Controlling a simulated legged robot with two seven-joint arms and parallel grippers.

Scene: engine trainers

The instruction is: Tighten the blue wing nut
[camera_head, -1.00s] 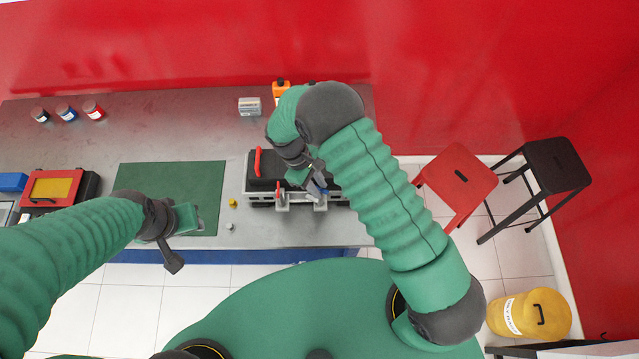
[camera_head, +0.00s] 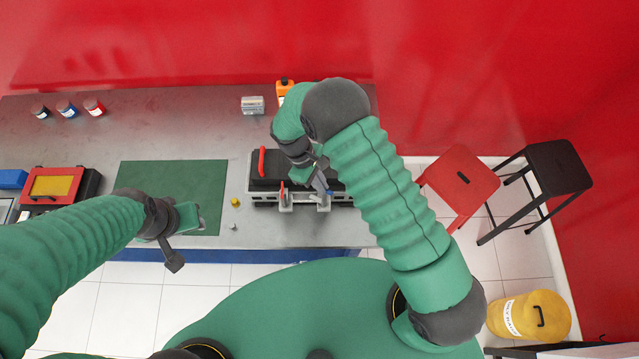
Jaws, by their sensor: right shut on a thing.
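The steel bench (camera_head: 190,120) holds several jars (camera_head: 67,110) at the back left, a red-framed case (camera_head: 55,187), a small box (camera_head: 252,105) and an orange bottle (camera_head: 284,88). A small yellow part (camera_head: 235,202) lies between the mat and trainer. Stools (camera_head: 460,180) stand at the right.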

